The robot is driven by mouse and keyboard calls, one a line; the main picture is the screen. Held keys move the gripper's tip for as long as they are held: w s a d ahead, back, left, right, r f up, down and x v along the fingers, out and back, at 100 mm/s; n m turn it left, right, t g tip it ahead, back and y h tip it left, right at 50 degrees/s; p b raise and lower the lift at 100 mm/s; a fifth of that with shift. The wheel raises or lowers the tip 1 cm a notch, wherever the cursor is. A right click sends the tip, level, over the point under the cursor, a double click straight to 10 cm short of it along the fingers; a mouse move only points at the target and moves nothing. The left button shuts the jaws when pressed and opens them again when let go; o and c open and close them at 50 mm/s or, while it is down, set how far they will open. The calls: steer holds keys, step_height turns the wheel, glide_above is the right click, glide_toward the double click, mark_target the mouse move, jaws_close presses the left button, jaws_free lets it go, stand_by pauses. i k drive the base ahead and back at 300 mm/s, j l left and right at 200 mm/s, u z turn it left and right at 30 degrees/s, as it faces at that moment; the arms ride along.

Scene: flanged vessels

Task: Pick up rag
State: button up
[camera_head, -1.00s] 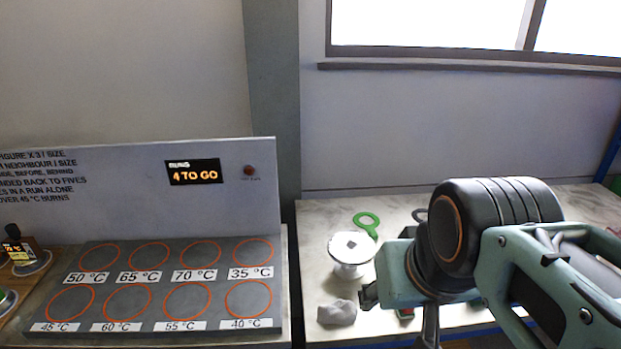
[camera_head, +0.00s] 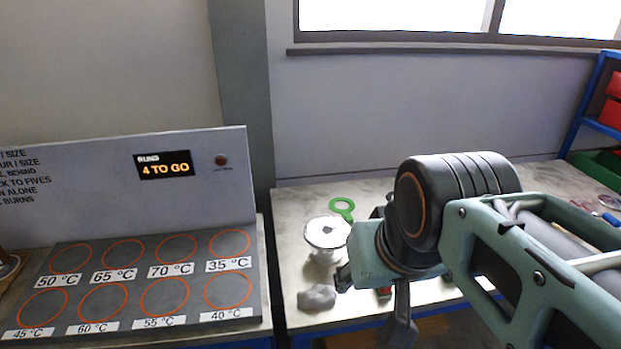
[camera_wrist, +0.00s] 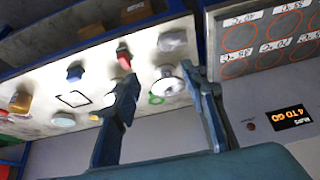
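A small grey crumpled rag (camera_head: 317,297) lies on the pale marbled bench (camera_head: 290,240), near its front edge. In the wrist view a grey lump that looks like the rag (camera_wrist: 172,40) lies beyond the fingertips. A white flanged vessel (camera_head: 326,252) stands just behind the rag; it also shows in the wrist view (camera_wrist: 166,86). My gripper (camera_head: 374,302) is to the right of the rag and apart from it, partly hidden by my wrist. In the wrist view my gripper (camera_wrist: 158,80) has its two fingers wide apart with nothing held between them.
A green ring-ended tool (camera_head: 342,208) lies behind the vessel. A dark panel (camera_head: 140,285) with orange circles and temperature labels is at left, below a "4 TO GO" display (camera_head: 165,165). The wrist view shows a red-topped item (camera_wrist: 124,57) and a blue one (camera_wrist: 75,72) on the bench.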

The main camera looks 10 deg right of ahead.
mark_target(320, 296)
steer(key=i+j, duration=0.3)
steer(key=j, duration=0.2)
steer(key=j+z, duration=0.1)
steer(key=z, duration=0.4)
steer(key=j+z, duration=0.15)
steer(key=z, duration=0.35)
steer(key=k+l+z, duration=0.1)
steer(key=k+z, duration=0.15)
steer(key=z, duration=0.15)
steer(key=k+l+z, duration=0.2)
steer(key=z, duration=0.25)
steer(key=i+j+u, duration=0.25)
steer(key=i+j, duration=0.2)
